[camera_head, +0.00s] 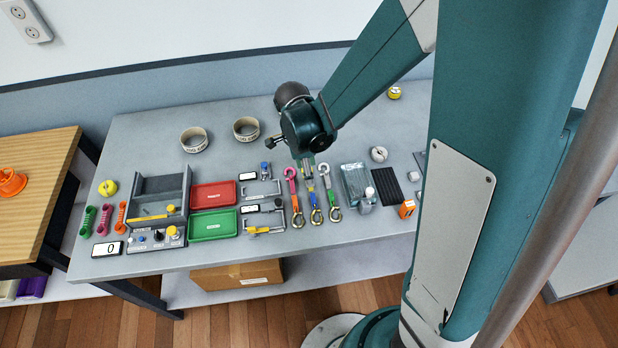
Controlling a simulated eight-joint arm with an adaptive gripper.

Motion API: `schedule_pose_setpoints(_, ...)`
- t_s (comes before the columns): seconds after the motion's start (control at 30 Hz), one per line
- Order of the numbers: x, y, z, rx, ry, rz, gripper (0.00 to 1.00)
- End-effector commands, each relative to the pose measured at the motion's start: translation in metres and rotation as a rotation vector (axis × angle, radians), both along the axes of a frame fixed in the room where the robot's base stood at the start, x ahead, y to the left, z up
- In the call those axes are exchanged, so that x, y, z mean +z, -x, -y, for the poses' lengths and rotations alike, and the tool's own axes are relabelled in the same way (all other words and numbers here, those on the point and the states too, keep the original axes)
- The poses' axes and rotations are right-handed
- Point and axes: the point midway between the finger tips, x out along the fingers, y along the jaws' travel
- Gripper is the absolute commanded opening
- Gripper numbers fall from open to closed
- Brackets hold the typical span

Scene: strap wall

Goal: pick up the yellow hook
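Three strap-and-hook pieces lie side by side near the middle of the table. The middle one has yellow in its upper part, which I take for the yellow hook (311,190), with blue below and a brass-coloured ring at its near end. The left one (293,193) is pink and orange; the right one (327,186) is grey and green. My gripper (308,172) points down at the far end of the middle piece and covers its top. The fingers are small here; I cannot tell whether they are open, shut or touching it.
Red (214,194) and green (212,225) trays lie left. A clear case (355,180) and an orange block (407,209) lie right.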

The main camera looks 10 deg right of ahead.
Motion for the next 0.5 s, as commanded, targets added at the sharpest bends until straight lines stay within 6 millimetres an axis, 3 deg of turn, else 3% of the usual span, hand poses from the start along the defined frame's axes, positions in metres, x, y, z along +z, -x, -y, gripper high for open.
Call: schedule_pose_setpoints(0.5,-0.041,-0.001,0.005,0.000,0.000,0.000,0.41)
